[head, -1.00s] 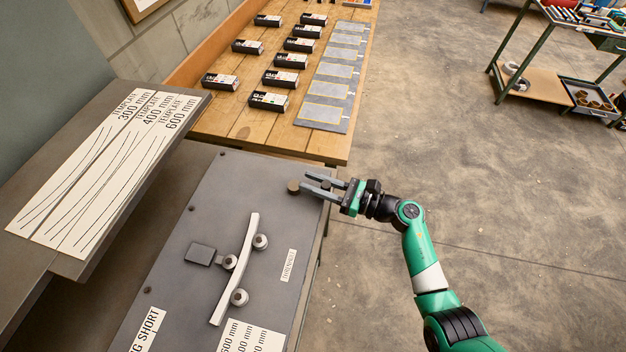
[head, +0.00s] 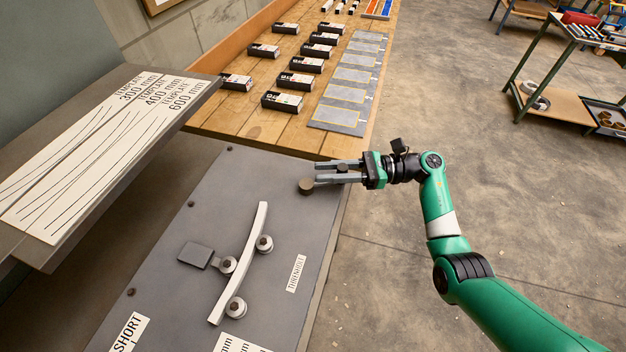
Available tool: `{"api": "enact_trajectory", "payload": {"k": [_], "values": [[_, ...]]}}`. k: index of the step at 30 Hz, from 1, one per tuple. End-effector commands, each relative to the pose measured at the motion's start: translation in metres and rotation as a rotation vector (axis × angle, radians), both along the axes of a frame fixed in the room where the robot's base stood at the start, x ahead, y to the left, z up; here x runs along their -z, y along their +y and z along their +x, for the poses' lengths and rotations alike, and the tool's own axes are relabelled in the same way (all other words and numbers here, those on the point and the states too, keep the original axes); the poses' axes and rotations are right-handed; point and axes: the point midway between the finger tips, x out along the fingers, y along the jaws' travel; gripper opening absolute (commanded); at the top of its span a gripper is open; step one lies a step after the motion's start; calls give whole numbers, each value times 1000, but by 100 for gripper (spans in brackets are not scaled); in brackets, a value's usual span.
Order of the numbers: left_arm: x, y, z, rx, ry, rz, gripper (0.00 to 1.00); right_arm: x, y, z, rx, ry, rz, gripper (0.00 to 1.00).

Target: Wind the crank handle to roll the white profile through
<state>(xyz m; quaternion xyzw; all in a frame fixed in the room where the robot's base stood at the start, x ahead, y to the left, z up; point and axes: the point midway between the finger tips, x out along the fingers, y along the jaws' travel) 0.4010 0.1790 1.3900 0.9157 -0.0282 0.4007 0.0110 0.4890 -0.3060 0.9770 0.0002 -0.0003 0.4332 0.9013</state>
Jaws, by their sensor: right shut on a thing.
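The white profile (head: 250,252) is a slightly curved bar on the grey machine plate (head: 200,222). It lies among three round rollers: one at its upper right (head: 265,243), one on its left (head: 228,264) and one at its lower right (head: 236,308). A dark round hub (head: 306,187) stands at the plate's upper right. My right gripper (head: 328,173) reaches in from the right, just above and right of that hub, and is shut on the crank handle (head: 342,169), a dark knob between its fingers. The crank's arm is mostly hidden. My left gripper is not in view.
A dark block (head: 195,255) sits left of the rollers. A raised shelf with a template sheet (head: 95,150) is at the left. A wooden bench (head: 225,121) with black boxes and a grey yellow-outlined strip (head: 351,76) stands behind. Open floor lies to the right.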

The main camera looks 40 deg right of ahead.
Motion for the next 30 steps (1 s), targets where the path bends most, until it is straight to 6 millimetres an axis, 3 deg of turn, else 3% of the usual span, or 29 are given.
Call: {"api": "enact_trajectory", "payload": {"k": [12, 13, 17, 26, 30], "values": [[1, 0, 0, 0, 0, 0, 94, 0, -2, -1, -5, 2, -1, 0], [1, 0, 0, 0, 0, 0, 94, 0, -2, -1, -5, 2, -1, 33], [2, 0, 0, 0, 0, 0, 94, 0, -2, -1, -5, 1, -2, 57], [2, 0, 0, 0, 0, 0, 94, 0, -2, -2, -4, 1, -1, 59], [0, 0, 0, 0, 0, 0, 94, -1, -12, -8, -2, 1, 0, 59]]}}
